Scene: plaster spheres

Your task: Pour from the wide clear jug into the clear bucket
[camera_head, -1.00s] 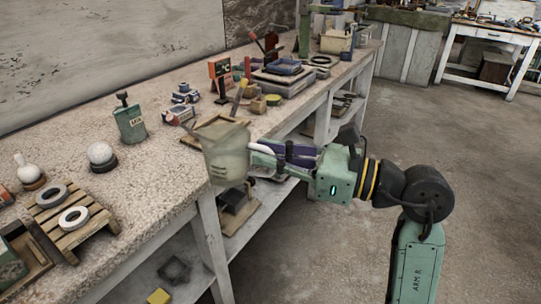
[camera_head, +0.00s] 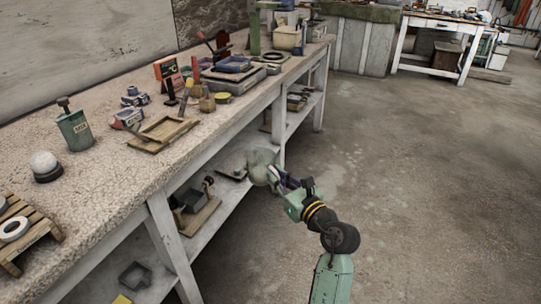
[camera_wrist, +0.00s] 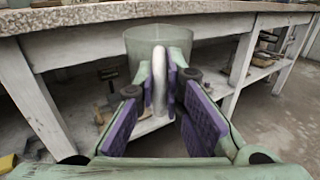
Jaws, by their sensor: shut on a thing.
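The wide clear jug (camera_head: 261,158) is a pale greenish see-through vessel with a white handle. It is held in front of the bench's front side, apart from the bench top. In the wrist view the jug (camera_wrist: 196,52) has its rim up and looks roughly upright; its handle (camera_wrist: 158,72) stands between the purple finger pads. My gripper (camera_head: 276,175) is shut on this handle; my gripper also fills the lower wrist view (camera_wrist: 163,88). I cannot see what the jug holds. I cannot pick out the clear bucket in either view.
The speckled bench top (camera_head: 105,165) carries a wooden tray (camera_head: 163,133), a green canister (camera_head: 74,127), a white sphere (camera_head: 44,165) on a dark base and a pallet (camera_head: 30,235) with rings. Dark boxes stand on the lower shelf (camera_head: 225,205). The floor (camera_head: 420,190) at right is clear.

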